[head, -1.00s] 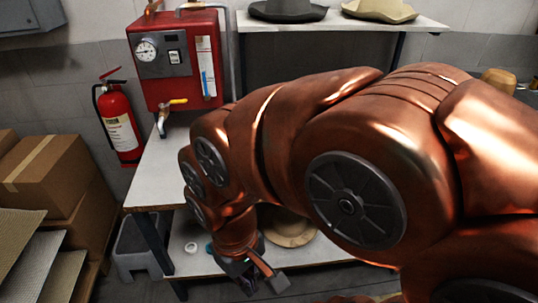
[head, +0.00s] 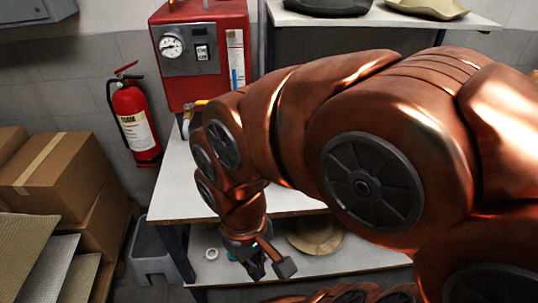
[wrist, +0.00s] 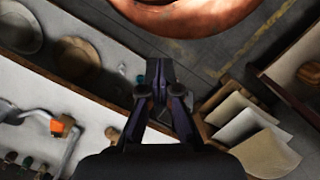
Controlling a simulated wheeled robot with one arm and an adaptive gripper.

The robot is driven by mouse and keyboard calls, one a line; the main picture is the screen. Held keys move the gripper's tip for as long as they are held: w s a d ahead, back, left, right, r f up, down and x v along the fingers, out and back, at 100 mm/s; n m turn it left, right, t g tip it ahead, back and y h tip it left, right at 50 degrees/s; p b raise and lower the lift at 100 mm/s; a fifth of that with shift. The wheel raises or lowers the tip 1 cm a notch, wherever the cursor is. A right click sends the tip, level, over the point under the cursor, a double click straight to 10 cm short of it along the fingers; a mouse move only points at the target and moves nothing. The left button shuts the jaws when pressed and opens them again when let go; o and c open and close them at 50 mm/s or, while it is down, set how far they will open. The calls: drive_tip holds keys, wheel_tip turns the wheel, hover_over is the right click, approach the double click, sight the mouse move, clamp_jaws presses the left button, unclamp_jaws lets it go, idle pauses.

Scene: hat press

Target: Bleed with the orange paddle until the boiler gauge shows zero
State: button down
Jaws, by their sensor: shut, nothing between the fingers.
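The red boiler (head: 202,62) stands at the back left of the bench in the head view. Its round white gauge (head: 172,46) faces me; the needle is too small to read. In the wrist view an orange piece (wrist: 58,127) on a pale pipe at the lower left looks like this paddle. My gripper (head: 270,268) is shut and empty, pointing down at the bench's lower shelf, well below and apart from the paddle. It also shows in the wrist view (wrist: 160,78).
The white bench top (head: 180,190) lies left of my arm. A tan hat (head: 315,234) is on the lower shelf. A fire extinguisher (head: 136,120) hangs on the wall, with cardboard boxes (head: 50,172) at left. A grey bin (head: 150,250) stands by the bench leg.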

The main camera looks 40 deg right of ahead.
drive_tip(key=shift+w+a, duration=0.2)
drive_tip(key=shift+w, duration=0.1)
drive_tip(key=w+d+r+n+b, duration=0.25)
drive_tip(key=w+d+n, duration=0.2)
drive_tip(key=w, duration=0.35)
drive_tip(key=w+d+r+n+b, duration=0.25)
drive_tip(key=w+d, duration=0.25)
drive_tip(key=w, duration=0.3)
drive_tip(key=w+d+n+b, duration=0.1)
drive_tip(key=d+n, duration=0.1)
drive_tip(key=d, duration=0.8)
drive_tip(key=w+d+r+n+y+b, duration=0.1)
drive_tip(key=w+d, duration=0.1)
drive_tip(key=d, duration=0.7)
drive_tip(key=shift+w+d+n, duration=0.25)
drive_tip(key=shift+d+n, duration=0.1)
drive_tip(key=shift+n, duration=0.05)
